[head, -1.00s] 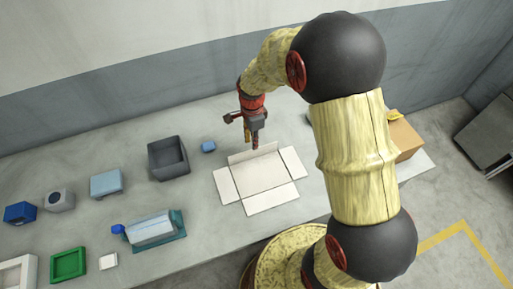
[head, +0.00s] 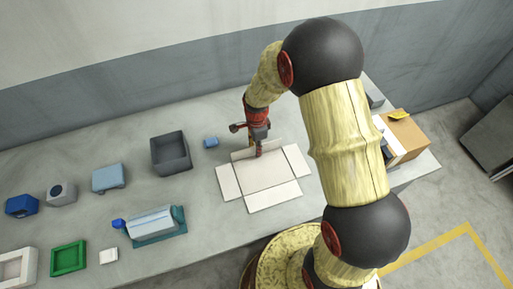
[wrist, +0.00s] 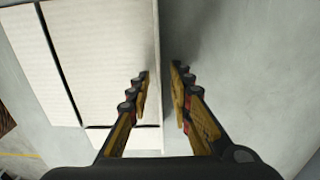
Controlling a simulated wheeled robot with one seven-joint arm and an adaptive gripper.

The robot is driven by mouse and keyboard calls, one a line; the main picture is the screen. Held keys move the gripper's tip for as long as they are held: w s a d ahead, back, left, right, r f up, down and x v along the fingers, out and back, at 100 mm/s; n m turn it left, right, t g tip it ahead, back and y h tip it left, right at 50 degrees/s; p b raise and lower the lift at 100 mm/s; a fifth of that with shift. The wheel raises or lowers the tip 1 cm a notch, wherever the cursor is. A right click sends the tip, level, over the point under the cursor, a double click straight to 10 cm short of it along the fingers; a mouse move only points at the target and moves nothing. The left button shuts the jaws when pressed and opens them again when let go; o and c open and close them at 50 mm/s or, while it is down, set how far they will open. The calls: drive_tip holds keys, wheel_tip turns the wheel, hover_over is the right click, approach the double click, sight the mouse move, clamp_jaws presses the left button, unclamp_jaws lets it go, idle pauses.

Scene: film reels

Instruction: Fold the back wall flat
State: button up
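A white cardboard box (head: 265,176) lies on the table with its left, right and front walls spread flat. Its back wall (head: 242,154) stands raised along the back edge; its exact tilt is hard to tell. My gripper (head: 259,152) is at the middle of the back wall and hides part of it. In the wrist view, the fingers (wrist: 160,75) are apart. The back wall's edge (wrist: 159,110) runs between them, with white card under the left finger and grey table under the right. I cannot tell whether either finger touches the wall.
A teal tray (head: 160,238) with a light-blue item is further front-left. A brown carton (head: 405,135) stands at the right. Table behind the box is clear.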

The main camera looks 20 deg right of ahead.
drive_tip(key=shift+c, duration=1.1)
clamp_jaws()
